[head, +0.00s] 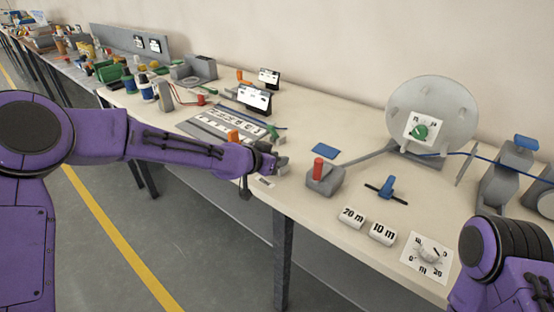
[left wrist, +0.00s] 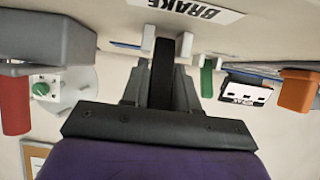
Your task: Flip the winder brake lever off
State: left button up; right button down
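A lever with a red handle (head: 318,168) stands upright on a grey base (head: 326,182) beside the winder disc (head: 432,108). My left gripper (head: 281,163) is over the table's front edge, left of this lever and apart from it. Its fingers (left wrist: 167,45) look parted, with a dark bar between them that I cannot identify. The left wrist view is upside down. It shows the red handle (left wrist: 14,104) at the left, outside the fingers, and a BRAKE label (left wrist: 195,10) just beyond them. My right gripper is out of view.
A blue lever (head: 387,187), a 20 m block (head: 351,217), a 10 m block (head: 383,234) and a dial (head: 429,255) are right of the red lever. A blue plate (head: 312,149) lies behind it. Orange and white items (head: 254,100) stand farther left.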

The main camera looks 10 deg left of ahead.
pick_arm(q)
jog(key=shift+o, duration=1.4)
jog(key=v, duration=1)
jog(key=shift+s+r, duration=0.15)
jog(key=shift+s, duration=0.05)
jog(key=shift+a, duration=0.1)
